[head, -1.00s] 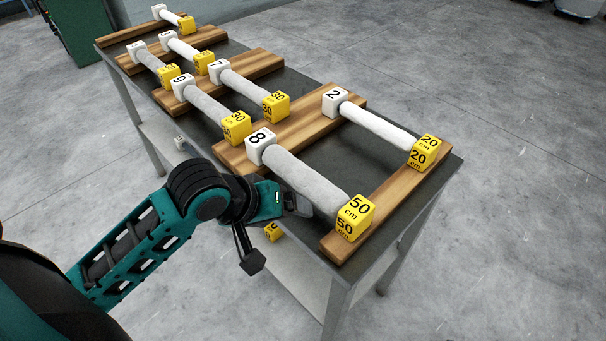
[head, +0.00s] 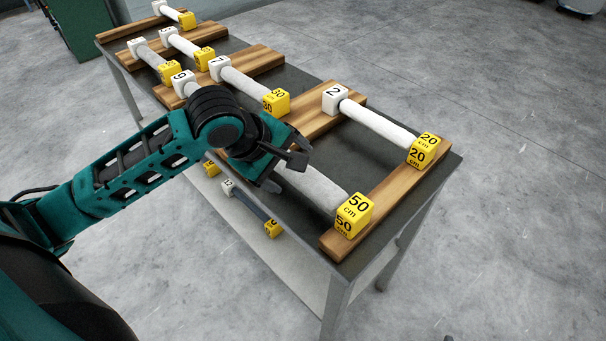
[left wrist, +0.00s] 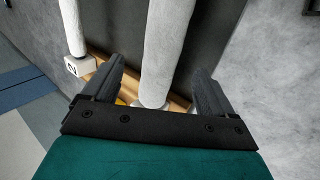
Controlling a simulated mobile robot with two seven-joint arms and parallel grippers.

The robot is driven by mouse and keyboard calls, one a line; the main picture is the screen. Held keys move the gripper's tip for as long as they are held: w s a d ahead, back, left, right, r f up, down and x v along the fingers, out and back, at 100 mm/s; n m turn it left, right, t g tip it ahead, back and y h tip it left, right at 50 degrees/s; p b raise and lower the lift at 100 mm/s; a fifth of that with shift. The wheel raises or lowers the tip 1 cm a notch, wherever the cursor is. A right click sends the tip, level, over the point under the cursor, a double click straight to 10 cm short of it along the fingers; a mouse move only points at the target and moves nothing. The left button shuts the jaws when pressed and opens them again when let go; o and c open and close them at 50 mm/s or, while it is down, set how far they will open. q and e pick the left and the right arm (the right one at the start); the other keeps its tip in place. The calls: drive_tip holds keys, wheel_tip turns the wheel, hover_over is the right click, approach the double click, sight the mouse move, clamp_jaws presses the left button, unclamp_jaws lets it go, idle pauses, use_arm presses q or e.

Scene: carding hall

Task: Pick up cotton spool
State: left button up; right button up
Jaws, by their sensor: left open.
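Several pale cotton spools lie on wooden rails on the dark table. The nearest is a thick grey-white spool (head: 312,187) with a yellow 50 cm block (head: 354,214) at its near end; its other end is hidden behind my left gripper (head: 290,163). In the left wrist view this spool (left wrist: 167,40) runs between the two fingers of my open left gripper (left wrist: 160,68). I cannot tell whether the fingers touch it. A thinner spool (head: 378,128) lies to its right, between a white block marked 2 (head: 335,100) and a yellow 20 cm block (head: 422,150).
More spools, such as the one by the block marked 7 (head: 219,68), lie farther back. A wooden rail (head: 395,196) runs along the table's near end. A darker spool (head: 252,206) lies on the lower shelf (head: 285,250).

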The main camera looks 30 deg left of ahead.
sight(300, 174)
use_arm(q)
drive_tip(key=shift+x, duration=3.05)
drive_tip(key=shift+s+d, duration=0.15)
drive_tip(key=shift+d, duration=0.05)
drive_tip(key=shift+c, duration=0.4)
drive_tip(key=c, duration=1.2)
drive_tip(key=shift+o, duration=0.2)
